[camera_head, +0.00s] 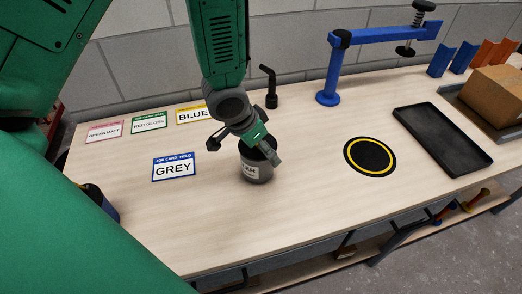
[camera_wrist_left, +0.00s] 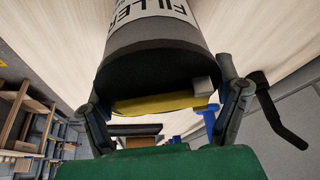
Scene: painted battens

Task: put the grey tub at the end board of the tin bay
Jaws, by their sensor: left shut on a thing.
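A grey tub (camera_head: 256,165) with a white label is upright near the middle of the bench in the head view. The label ends in "ER" there and reads "FILLER" in the left wrist view, where the tub (camera_wrist_left: 155,42) fills the top middle. My left gripper (camera_head: 258,142) is shut on the tub near its top, with fingers on both sides of it in the wrist view. I cannot tell whether the tub touches the bench. I cannot pick out a tin bay or its end board for sure. My right gripper is not in view.
A "GREY" hold card (camera_head: 174,167) lies left of the tub, with several cards behind. A yellow-ringed black disc (camera_head: 370,156), black tray (camera_head: 443,139) and cardboard box (camera_head: 496,95) are to the right. A blue clamp stand (camera_head: 328,97) stands behind. A dark cylinder (camera_head: 101,203) is partly hidden at left.

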